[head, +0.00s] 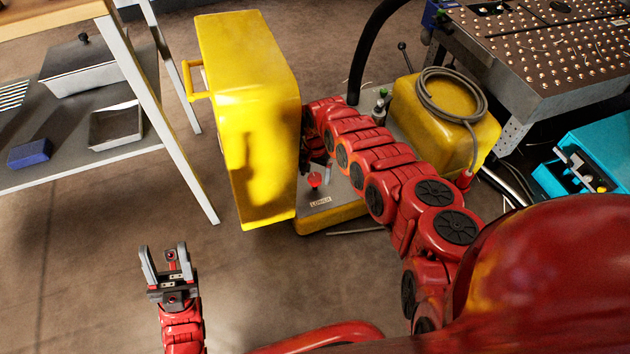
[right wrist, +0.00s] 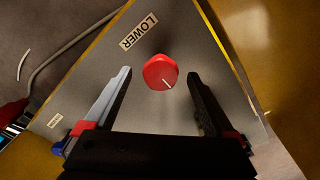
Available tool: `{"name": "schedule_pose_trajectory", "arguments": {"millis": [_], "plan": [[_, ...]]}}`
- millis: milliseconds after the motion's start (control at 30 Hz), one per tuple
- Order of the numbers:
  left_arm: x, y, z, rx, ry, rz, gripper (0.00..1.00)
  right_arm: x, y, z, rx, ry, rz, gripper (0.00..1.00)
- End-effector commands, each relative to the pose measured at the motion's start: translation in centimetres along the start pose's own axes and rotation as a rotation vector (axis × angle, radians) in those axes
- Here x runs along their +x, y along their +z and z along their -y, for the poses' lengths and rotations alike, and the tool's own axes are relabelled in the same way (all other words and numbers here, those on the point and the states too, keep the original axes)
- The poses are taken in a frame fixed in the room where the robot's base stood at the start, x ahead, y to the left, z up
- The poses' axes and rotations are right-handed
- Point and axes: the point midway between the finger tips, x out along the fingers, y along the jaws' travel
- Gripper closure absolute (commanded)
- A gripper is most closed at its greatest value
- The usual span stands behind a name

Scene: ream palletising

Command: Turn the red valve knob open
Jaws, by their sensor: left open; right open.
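The red valve knob (head: 314,180) sits on the grey top of a yellow machine base, close to a LOWER label (head: 320,201). My right gripper (right wrist: 160,86) is open, with a finger on each side of the knob's line and no visible contact. In the head view the right gripper is mostly hidden behind the yellow cabinet door and my arm. My left gripper (head: 164,254) is open and empty above the floor at lower left.
A tall yellow panel (head: 245,110) with a handle stands left of the knob. A yellow box (head: 440,110) with a coiled grey hose (head: 452,95) is behind my right arm. Floor at lower left is clear.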

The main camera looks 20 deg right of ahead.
Motion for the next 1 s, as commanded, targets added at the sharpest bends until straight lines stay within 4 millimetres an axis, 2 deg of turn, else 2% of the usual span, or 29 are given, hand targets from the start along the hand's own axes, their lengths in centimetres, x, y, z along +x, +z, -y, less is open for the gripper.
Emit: {"name": "schedule_pose_trajectory", "arguments": {"millis": [100, 400, 867, 900, 1000], "plan": [[-0.5, 0.11, -0.37, -0.004, 0.011, -0.001, 0.5, 0.82, 0.01, 0.04, -0.001, 0.0, 0.0, 0.11], [-0.41, 0.14, -0.41, -0.006, 0.015, 0.0, 0.5, 0.77, -0.01, 0.05, 0.0, -0.001, -0.001, 0.11], [-0.43, 0.15, -0.41, -0.006, 0.015, 0.001, 0.5, 0.78, -0.01, 0.03, 0.0, -0.001, -0.001, 0.94], [-0.43, 0.15, -0.4, -0.006, 0.015, 0.001, 0.5, 0.78, -0.02, 0.03, 0.0, -0.001, -0.001, 0.96], [-0.42, 0.15, -0.39, -0.006, 0.015, 0.001, 0.5, 0.77, -0.01, 0.03, -0.003, -0.001, -0.001, 0.96]]}}
